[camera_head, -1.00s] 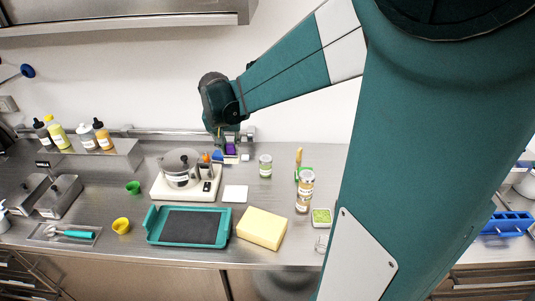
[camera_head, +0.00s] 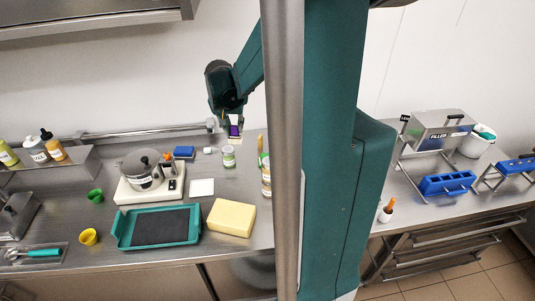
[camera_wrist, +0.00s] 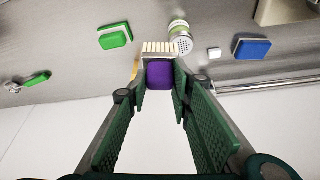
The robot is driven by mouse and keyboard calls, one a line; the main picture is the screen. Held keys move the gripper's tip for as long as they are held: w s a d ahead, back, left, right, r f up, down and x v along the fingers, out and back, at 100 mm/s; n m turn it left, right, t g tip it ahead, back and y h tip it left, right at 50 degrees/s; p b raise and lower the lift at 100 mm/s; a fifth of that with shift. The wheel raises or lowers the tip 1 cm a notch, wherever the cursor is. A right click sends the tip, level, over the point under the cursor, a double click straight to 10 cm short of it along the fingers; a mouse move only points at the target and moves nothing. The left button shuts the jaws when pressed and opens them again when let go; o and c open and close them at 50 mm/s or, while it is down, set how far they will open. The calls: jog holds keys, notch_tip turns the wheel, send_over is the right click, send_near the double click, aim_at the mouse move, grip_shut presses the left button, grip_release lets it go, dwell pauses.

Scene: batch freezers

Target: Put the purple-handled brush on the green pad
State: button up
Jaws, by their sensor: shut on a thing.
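My gripper (camera_head: 234,117) is shut on the purple handle of the brush (camera_head: 234,130), held above the back of the counter near the wall. In the wrist view, the purple handle (camera_wrist: 160,76) sits between my fingertips (camera_wrist: 160,88). The pale bristles (camera_wrist: 157,47) point away from my gripper. The green pad (camera_wrist: 114,38) lies on the counter, left of the brush in the wrist view and apart from it. In the head view, my own body hides most or all of the pad.
A blue pad (camera_wrist: 251,49) and a jar with a perforated lid (camera_wrist: 181,40) are near the brush. In the head view are a pot (camera_head: 142,170), a teal tray (camera_head: 122,228), a yellow sponge (camera_head: 231,218) and a wall rail (camera_head: 150,132).

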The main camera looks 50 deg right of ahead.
jog(key=s+d+m+p, duration=0.1)
jog(key=s+d, duration=0.3)
jog(key=d, duration=0.2)
jog(key=s+d+f+m+p, duration=0.1)
jog(key=s+d, duration=0.2)
jog(key=d, duration=0.3)
jog(key=shift+s+f+g, duration=0.15)
jog(key=shift+s+g, duration=0.2)
jog(key=shift+g, duration=0.05)
jog(key=shift+f, duration=0.15)
jog(key=shift+f, duration=2.8)
jog(key=shift+f, duration=2.05)
jog(key=shift+f, duration=0.15)
